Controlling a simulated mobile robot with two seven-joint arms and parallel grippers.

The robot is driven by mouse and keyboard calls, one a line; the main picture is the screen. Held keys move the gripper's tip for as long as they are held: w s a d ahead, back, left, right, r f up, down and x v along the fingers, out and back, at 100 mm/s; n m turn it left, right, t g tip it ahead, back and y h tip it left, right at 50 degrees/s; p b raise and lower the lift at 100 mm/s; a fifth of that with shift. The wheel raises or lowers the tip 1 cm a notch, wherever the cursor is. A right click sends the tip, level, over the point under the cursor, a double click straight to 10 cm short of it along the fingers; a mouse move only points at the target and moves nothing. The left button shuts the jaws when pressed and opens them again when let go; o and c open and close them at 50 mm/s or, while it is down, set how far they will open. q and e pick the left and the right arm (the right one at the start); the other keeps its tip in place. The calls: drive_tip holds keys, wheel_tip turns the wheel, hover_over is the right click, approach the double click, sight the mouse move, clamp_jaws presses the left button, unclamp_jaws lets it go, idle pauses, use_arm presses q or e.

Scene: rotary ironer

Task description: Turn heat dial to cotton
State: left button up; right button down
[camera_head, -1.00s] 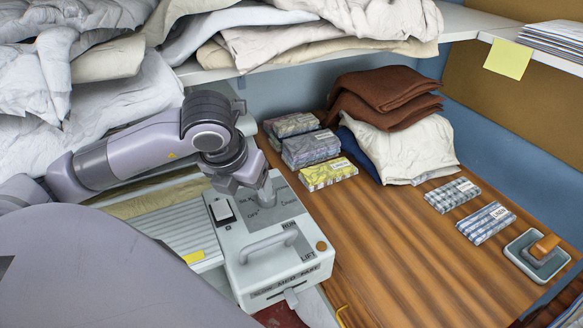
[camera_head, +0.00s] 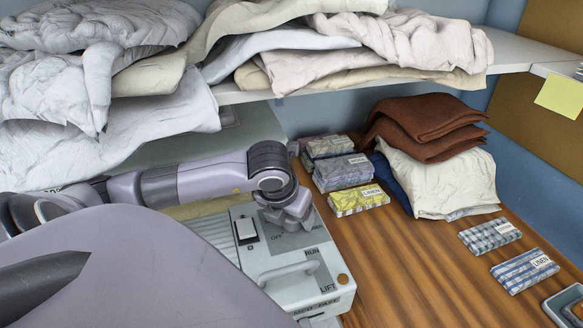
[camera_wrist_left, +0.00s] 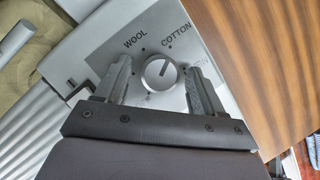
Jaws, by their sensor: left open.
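The heat dial (camera_wrist_left: 160,74) is a round silver knob on the grey panel of the control box (camera_head: 318,292). In the left wrist view the WOOL label (camera_wrist_left: 135,41) is up and left of it and the COTTON label (camera_wrist_left: 177,36) up and right. A dark mark on the knob appears to point up, slightly right, toward COTTON. My left gripper (camera_wrist_left: 157,68) is open, one finger on each side of the dial, with visible gaps. In the head view my left gripper (camera_head: 296,222) is over the panel and hides the dial. My right gripper is not seen.
Linen packs (camera_head: 358,199) and folded cloths (camera_head: 440,180) lie on the wooden table (camera_head: 400,262). A loaded shelf (camera_head: 505,52) hangs above my arm.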

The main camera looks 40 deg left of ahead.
use_arm(q)
drive_tip(key=c, duration=1.1)
drive_tip(key=shift+o, duration=0.2)
